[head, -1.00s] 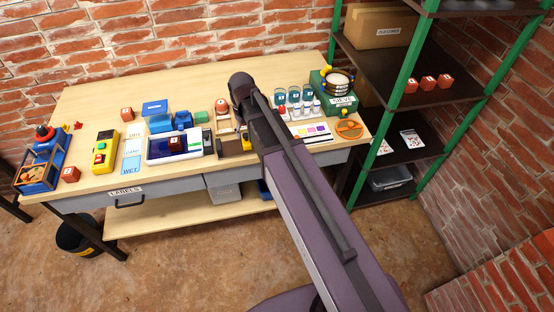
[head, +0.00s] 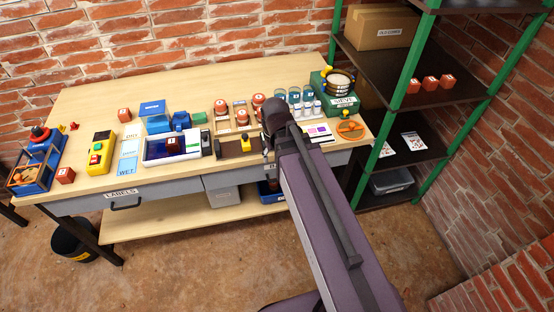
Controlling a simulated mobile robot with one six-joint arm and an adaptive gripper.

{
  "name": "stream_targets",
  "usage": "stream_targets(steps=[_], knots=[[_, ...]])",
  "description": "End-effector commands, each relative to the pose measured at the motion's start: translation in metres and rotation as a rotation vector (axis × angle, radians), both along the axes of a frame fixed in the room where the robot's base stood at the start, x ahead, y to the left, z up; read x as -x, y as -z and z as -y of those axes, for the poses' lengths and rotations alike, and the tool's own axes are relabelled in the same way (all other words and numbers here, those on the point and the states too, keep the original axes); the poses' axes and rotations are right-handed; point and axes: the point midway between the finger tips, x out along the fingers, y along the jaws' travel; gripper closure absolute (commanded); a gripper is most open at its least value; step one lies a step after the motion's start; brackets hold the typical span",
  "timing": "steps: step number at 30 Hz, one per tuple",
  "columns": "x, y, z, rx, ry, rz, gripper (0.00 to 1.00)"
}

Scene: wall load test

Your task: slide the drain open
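A shallow tray (head: 151,160) with a white rim and dark blue inside stands on the bench, with a red block (head: 173,145) in it. A small dark upright part (head: 206,143) stands at its right end; I cannot tell whether this is the drain slide. Right of it, a brown board (head: 228,153) carries a yellow piece (head: 246,142). My arm reaches over the bench right of this board. A small grey part, perhaps my gripper (head: 267,149), shows at the arm's left edge. The arm hides most of it, and its fingers cannot be made out.
A yellow box with buttons (head: 101,152), moisture cards (head: 129,155) and a blue caged device (head: 38,163) are on the left. Red-topped pieces (head: 221,107) stand behind the board. Jars (head: 294,95) and a green sieve unit (head: 339,100) are at right. A green-post shelf (head: 440,110) stands beside the bench.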

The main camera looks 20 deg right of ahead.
Motion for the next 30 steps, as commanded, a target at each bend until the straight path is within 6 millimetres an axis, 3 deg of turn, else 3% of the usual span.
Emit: stream_targets(steps=[6,22,26,30], knots=[[0.007,0.002,0.004,0.0,0.019,0.0,0.3],[0.004,0.001,0.002,-0.002,0.012,0.003,0.3],[-0.011,-0.004,-0.007,-0.016,-0.031,0.022,0.3],[-0.046,-0.017,-0.031,-0.045,-0.139,0.072,0.3]])
